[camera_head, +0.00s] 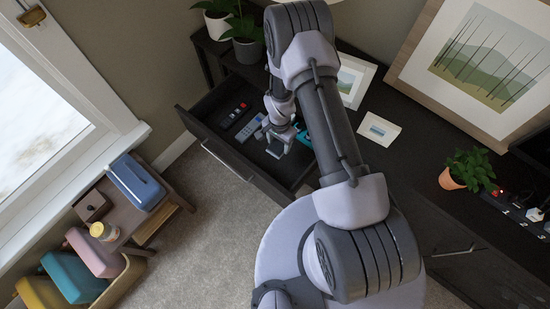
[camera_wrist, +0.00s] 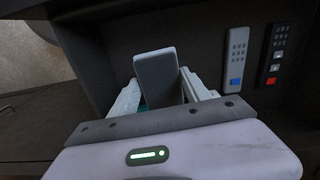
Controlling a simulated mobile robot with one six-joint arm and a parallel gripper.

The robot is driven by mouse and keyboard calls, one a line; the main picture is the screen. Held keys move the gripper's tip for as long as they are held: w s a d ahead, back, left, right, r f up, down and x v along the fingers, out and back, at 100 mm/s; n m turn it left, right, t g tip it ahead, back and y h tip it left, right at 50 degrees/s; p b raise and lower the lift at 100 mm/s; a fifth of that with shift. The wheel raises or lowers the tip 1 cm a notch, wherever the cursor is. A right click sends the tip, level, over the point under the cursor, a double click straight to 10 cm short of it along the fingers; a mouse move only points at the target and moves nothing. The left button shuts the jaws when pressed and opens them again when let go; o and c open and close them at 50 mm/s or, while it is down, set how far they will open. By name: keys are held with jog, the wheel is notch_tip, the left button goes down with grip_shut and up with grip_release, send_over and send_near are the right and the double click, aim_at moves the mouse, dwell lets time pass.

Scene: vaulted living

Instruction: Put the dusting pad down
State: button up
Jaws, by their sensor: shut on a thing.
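The dusting pad (camera_wrist: 158,72) is a grey rounded block in the wrist view. It stands up between the two pale fingers of my gripper (camera_wrist: 160,98), which is shut on it. A bit of teal shows low beside the pad, partly hidden by the gripper. In the head view my gripper (camera_head: 279,143) is over the open dark drawer (camera_head: 236,158). The pad is small there and largely hidden by my arm. I cannot tell whether it touches the drawer floor.
A grey remote (camera_head: 249,128) and a black remote (camera_head: 235,114) lie in the drawer, left of my gripper. A teal thing (camera_head: 304,138) is at its right. The cabinet top holds frames and a plant (camera_head: 467,170). A low wooden table stands at the left.

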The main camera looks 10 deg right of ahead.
aim_at(278, 162)
jog(key=shift+m, duration=0.3)
jog(key=f+b, duration=0.1)
jog(key=f, duration=0.3)
jog(key=f+b, duration=0.1)
jog(key=f, duration=0.3)
jog(key=f+b, duration=0.2)
jog(key=f, duration=0.2)
jog(key=shift+s+f, duration=0.25)
jog(key=shift+r, duration=0.2)
jog(key=shift+f, duration=0.15)
jog(key=o, duration=1.6)
